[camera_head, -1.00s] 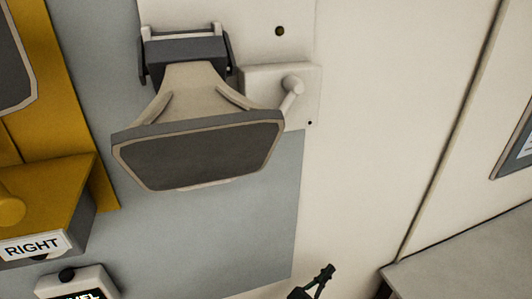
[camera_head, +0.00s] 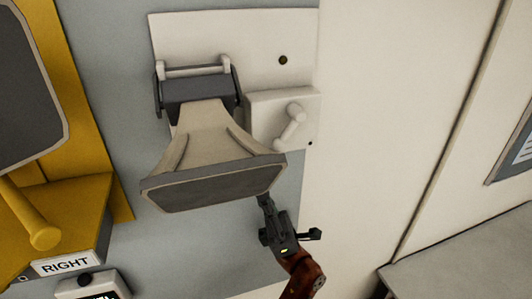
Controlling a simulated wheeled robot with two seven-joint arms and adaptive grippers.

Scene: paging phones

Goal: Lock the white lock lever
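The white lock lever (camera_head: 290,127) is on a small white box (camera_head: 262,116) at the right side of a white wall plate (camera_head: 240,35). It slants from upper right to lower left. My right gripper (camera_head: 289,217) is below the lever, apart from it, with its dark fingers spread and nothing between them. Its reddish-brown arm comes up from the bottom edge. My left gripper is out of view.
A beige handset with a dark face (camera_head: 217,187) juts out left of the lever, close to my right gripper. A yellow unit labelled RIGHT (camera_head: 64,218) stands at left. A grey surface (camera_head: 460,255) is at lower right. The wall right of the lever is clear.

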